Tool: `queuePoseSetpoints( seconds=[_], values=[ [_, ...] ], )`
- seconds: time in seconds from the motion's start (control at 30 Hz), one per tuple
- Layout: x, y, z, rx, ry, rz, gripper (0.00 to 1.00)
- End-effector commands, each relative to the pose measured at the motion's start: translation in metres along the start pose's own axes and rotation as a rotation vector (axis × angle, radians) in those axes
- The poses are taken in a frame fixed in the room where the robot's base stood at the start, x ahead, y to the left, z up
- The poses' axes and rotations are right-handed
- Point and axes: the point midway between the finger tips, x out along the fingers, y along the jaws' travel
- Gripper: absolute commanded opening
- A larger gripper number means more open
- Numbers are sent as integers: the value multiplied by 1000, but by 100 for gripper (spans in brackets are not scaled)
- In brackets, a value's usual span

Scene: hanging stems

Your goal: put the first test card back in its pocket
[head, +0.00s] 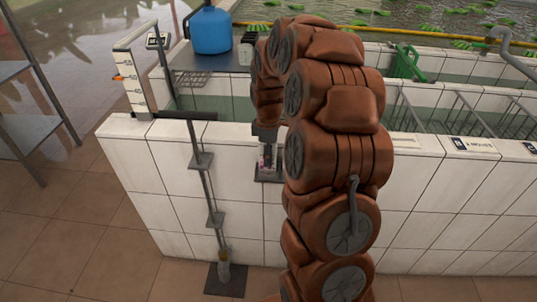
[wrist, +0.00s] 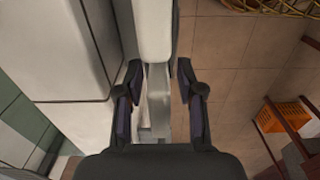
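My gripper (head: 267,132) hangs close to the white tiled wall, just above a small dark holder (head: 268,176) on the wall's face. A small pale and pink item (head: 267,156) shows between the gripper and the holder; I cannot tell whether it is the first test card or its pocket. In the wrist view my gripper (wrist: 160,72) has its two dark fingers apart. A pale upright strip (wrist: 157,100) lies in line with the gap between them, with space on both sides. No card can be made out for sure, and my arm hides part of the wall.
The white tiled wall (head: 190,175) borders a water tank. A thin dark stand (head: 207,185) rises left of my gripper. A blue jug (head: 211,30) sits on a dark shelf behind. An orange crate (wrist: 283,117) lies at the right in the wrist view.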

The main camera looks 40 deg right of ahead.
Motion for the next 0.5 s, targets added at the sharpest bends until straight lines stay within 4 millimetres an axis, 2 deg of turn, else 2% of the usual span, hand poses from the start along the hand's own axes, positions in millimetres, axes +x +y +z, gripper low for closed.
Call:
queuePoseSetpoints(
  seconds=[0.33, 0.5],
  values=[
    [-1, 0, 0, 0, 0, 0, 45],
    [-15, 1, -1, -1, 1, 4, 45]
  ],
)
